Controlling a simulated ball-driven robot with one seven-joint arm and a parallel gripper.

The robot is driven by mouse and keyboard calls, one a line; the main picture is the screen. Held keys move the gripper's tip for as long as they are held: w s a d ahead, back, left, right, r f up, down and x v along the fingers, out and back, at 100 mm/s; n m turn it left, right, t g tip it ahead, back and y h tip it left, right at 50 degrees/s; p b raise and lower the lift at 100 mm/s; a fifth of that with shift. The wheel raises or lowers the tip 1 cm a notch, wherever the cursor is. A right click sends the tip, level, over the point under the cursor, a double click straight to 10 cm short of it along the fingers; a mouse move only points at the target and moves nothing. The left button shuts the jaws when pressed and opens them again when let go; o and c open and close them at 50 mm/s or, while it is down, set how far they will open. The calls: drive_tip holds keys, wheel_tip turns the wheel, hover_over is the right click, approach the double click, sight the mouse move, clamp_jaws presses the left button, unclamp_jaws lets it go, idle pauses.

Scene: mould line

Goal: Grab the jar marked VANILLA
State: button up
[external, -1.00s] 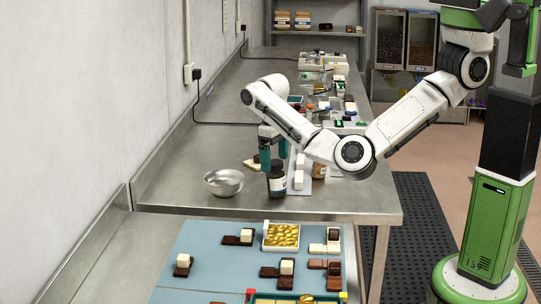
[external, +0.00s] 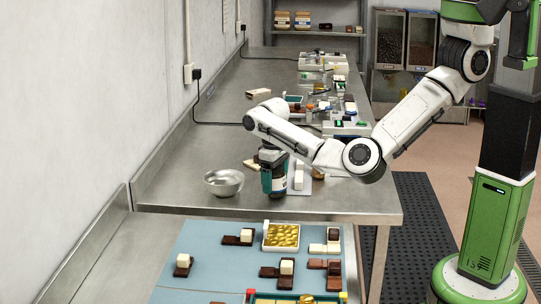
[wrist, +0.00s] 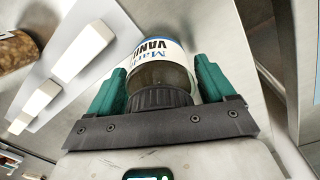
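The jar marked VANILLA (wrist: 164,72) stands upright on the steel bench in the external view, mostly hidden behind my gripper (external: 274,181). In the wrist view its dark ribbed lid faces me, with a white label reading "VANI" and blue lettering. My gripper (wrist: 161,88) has its two green fingers apart, one on each side of the jar. The fingers lie close to the jar's sides; I cannot tell whether they touch it.
A metal bowl (external: 223,182) stands just left of the jar. White blocks (wrist: 92,44) lie on a pale board to the other side, with a brown-filled jar (wrist: 15,48) beyond. A blue mat (external: 205,262) with chocolate pieces lies in front.

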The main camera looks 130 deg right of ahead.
drive_tip(key=c, duration=0.9)
drive_tip(key=shift+c, duration=0.5)
drive_tip(key=shift+r, duration=0.2)
